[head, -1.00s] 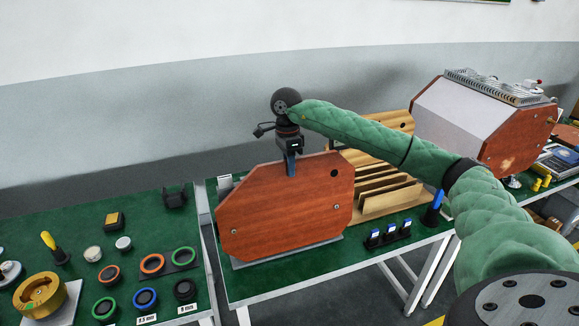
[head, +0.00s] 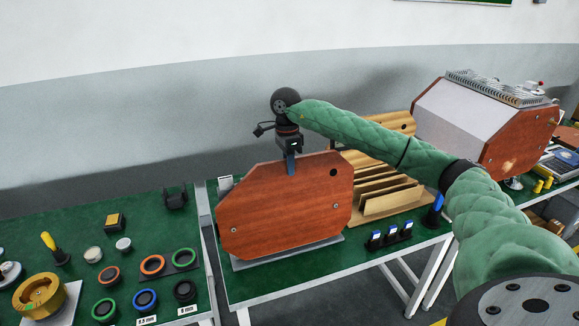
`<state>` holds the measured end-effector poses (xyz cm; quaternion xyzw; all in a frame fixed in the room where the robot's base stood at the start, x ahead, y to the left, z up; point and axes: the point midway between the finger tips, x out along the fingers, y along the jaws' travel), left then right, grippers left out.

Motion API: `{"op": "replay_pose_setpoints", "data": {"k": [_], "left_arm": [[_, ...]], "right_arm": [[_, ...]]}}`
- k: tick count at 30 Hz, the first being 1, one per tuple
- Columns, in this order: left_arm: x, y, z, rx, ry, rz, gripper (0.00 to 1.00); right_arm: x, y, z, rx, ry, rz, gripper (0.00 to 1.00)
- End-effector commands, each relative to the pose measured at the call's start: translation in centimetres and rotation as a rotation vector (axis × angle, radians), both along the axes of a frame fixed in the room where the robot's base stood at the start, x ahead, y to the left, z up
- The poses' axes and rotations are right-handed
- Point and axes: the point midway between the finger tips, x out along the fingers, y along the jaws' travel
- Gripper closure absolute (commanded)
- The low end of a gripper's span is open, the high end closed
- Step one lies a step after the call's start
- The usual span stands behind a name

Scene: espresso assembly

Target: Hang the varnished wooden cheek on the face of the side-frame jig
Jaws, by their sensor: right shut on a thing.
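The varnished wooden cheek (head: 284,207) is a reddish-brown, eight-sided panel standing upright in the middle of the head view. It has a dark hole at its upper right and small round fittings near its lower corners. My right gripper (head: 291,165) is shut on the cheek's top edge from above. The side-frame jig (head: 225,184) is mostly hidden behind the cheek; a grey piece shows at the upper left and a grey base below. I cannot tell whether the cheek touches the jig's face. My left gripper is not in view.
A wooden slotted rack (head: 385,193) stands right of the cheek, with small blue-and-white items (head: 390,236) before it. A machine with wooden sides (head: 480,125) is further right. The left table holds coloured rings (head: 145,299) and a brass-coloured part (head: 40,294).

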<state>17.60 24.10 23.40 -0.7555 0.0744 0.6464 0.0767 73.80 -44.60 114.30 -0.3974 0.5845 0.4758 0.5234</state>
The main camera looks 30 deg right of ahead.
Motion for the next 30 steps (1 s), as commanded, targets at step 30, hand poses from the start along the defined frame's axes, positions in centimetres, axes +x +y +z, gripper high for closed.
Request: {"op": "replay_pose_setpoints", "data": {"k": [30], "left_arm": [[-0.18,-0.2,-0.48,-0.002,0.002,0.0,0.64]], "right_arm": [[1.03,-0.24,0.03,0.0,-0.003,0.0,1.0]]}}
